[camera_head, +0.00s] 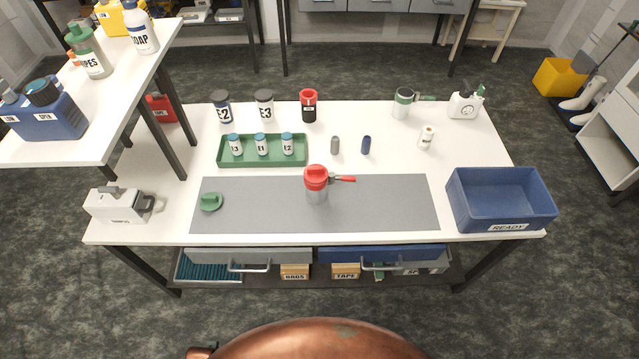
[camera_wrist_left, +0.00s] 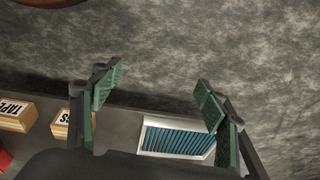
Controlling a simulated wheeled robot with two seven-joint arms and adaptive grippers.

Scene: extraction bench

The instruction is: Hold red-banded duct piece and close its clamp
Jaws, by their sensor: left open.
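A clear-grey cylindrical piece with a red top (camera_head: 316,185) stands upright on the grey mat; I take it for the red-banded duct piece. Its red clamp lever (camera_head: 342,179) sticks out to the right, and I cannot tell the clamp's exact state at this size. My left gripper (camera_wrist_left: 158,95) shows only in the left wrist view. Its two green-padded fingers are spread wide with nothing between them, over the floor and the shelf below the bench, apart from the duct piece. My right gripper is in neither view.
On the bench are a grey mat (camera_head: 410,215), a green disc (camera_head: 211,201), a green tray (camera_head: 222,158) of small bottles, a blue READY bin (camera_head: 500,211) and a white dispenser (camera_head: 117,206). A green-levered cylinder (camera_head: 403,105) stands at the back. The mat's right part is clear.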

